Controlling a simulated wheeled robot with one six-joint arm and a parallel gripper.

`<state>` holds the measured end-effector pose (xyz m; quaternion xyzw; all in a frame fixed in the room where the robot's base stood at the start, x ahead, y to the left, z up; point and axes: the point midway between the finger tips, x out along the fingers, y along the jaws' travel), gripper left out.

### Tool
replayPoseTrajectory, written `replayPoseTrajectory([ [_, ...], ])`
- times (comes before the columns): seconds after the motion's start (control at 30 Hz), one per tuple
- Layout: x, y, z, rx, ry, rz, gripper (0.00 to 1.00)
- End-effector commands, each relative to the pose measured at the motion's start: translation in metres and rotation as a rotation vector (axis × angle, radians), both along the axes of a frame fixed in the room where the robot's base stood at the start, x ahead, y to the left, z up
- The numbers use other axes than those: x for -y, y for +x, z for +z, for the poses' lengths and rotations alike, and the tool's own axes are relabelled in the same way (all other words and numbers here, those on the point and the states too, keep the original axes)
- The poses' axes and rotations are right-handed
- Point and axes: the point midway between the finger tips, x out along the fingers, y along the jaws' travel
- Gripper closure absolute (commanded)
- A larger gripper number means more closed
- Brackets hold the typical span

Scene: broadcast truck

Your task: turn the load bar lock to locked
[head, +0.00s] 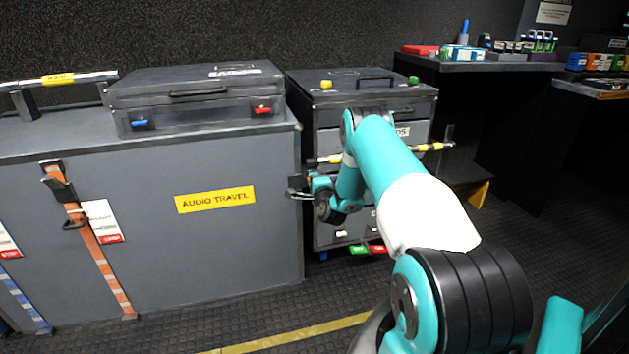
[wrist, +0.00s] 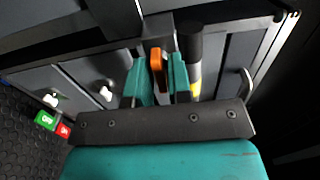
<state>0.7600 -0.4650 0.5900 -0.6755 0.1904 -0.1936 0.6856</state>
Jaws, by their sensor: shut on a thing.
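The load bar (head: 434,147), a rod with yellow bands, runs across the front of the dark drawer case; it also shows in the wrist view (wrist: 194,70), just right of my fingers. An orange lever (wrist: 157,66), which looks like the load bar lock, stands between my two teal fingers. My gripper (wrist: 159,80) is shut on this lever. I cannot read any lock marking.
A grey case marked AUDIO TRAVEL (head: 240,240) stands close on the left, with a smaller case (head: 195,92) on top. The drawer case (head: 302,105) has white knobs (wrist: 105,93) and green (wrist: 45,120) and red (wrist: 64,130) tags low down. Open floor lies in front.

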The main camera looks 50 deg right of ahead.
Motion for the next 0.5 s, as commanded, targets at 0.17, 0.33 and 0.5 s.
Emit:
replayPoseTrajectory([
  [0.17,0.0001,-0.0005,-0.0009,-0.001,0.003,-0.001,1.0],
  [0.33,0.0001,-0.0006,-0.001,-0.001,0.002,-0.001,1.0],
  [0.5,0.0001,-0.0005,-0.0008,-0.001,0.002,-0.001,0.66],
])
